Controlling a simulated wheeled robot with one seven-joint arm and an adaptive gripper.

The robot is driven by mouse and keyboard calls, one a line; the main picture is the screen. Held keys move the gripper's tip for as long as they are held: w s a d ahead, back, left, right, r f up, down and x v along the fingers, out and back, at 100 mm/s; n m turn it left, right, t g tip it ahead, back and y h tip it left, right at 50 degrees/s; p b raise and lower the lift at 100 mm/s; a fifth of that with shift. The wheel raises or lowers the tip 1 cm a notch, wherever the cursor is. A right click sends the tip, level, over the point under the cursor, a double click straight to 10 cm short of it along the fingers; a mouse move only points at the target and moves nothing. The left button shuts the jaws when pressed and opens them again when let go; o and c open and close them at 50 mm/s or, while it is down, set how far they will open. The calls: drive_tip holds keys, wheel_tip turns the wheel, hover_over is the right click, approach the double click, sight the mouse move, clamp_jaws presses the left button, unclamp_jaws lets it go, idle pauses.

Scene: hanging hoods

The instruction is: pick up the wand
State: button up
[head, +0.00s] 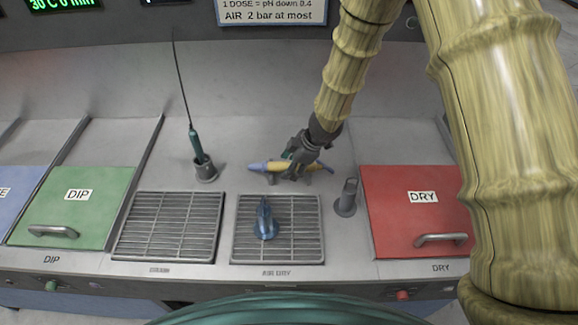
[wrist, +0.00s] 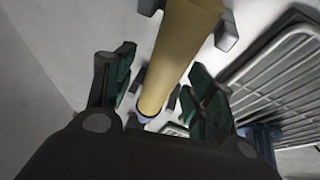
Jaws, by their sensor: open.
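A yellow rod with blue ends, which looks like the wand (head: 262,166), lies level across a small grey cradle behind the right-hand grille. My gripper (head: 297,157) is over the rod from above, hiding part of its middle. In the wrist view the yellow rod (wrist: 182,45) runs between the two green-padded fingers of my gripper (wrist: 162,72). The fingers stand apart with a gap on either side of the rod. Grey cradle posts (wrist: 227,32) show beside it.
A green-handled tool with a thin rod (head: 194,140) stands in a cup at left. A blue object (head: 264,220) stands on the air-dry grille (head: 309,245). A grey post (head: 347,197) is at right, beside the red DRY lid (head: 405,185).

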drive_tip(key=shift+s+r, duration=0.15)
drive_tip(key=shift+s, duration=0.05)
drive_tip(key=shift+w, duration=0.15)
drive_tip(key=c, duration=1)
clamp_jaws()
drive_tip(key=shift+r, duration=0.1)
